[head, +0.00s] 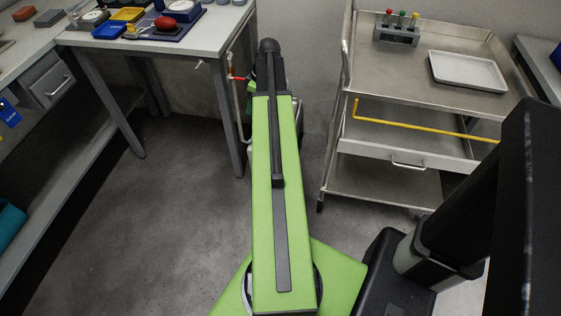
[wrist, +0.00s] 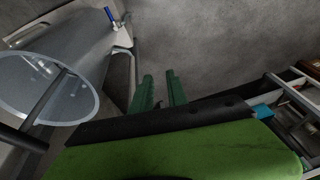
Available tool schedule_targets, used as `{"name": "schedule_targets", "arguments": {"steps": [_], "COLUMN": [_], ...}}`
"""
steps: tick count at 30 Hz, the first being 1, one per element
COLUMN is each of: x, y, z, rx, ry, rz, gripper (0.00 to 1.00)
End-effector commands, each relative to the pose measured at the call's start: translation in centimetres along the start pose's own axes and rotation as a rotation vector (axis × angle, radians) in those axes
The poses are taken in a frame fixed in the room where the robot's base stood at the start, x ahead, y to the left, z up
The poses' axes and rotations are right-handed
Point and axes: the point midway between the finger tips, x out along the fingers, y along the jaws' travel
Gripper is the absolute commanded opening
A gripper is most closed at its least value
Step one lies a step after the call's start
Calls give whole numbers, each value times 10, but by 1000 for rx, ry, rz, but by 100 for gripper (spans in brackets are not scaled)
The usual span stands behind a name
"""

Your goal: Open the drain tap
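In the head view a thin pale pipe (head: 235,100) runs down beside the bench leg, with a small red piece (head: 238,77) on it that may be a tap handle. In the wrist view a small blue handle (wrist: 110,15) stands at the top edge of a grey vessel, near a pale bent pipe (wrist: 124,48). I cannot tell which of these is the drain tap. My gripper (wrist: 160,77) shows two green fingers with a gap between them. It is open and empty, apart from the blue handle and to its right.
A grey vessel with a round pale rim (wrist: 95,98) is at left in the wrist view. In the head view a steel trolley (head: 335,170) stands right of my arm, with a yellow bar (head: 425,124) across it. A bench (head: 215,35) stands left. Floor between is clear.

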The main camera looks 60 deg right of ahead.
Motion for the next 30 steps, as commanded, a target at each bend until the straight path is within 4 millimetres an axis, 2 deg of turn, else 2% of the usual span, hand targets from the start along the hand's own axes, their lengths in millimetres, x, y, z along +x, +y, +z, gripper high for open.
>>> {"name": "schedule_targets", "arguments": {"steps": [1, 3, 6, 9, 12, 16, 20, 26, 30], "x": [33, 42, 48, 49, 46, 44, 52, 83, 114], "y": [32, 60, 87, 100, 104, 104, 104, 107, 109], "z": [44, 88, 138, 168, 179, 179, 179, 178, 175], "rx": [-5, -28, -57, -78, -89, -91, -91, -89, -91], "ry": [22, 52, 82, 99, 106, 107, 106, 106, 105], "rz": [14, 32, 57, 74, 82, 83, 82, 82, 83], "gripper": [19, 19, 19, 19, 19, 19, 19, 19, 19]}}
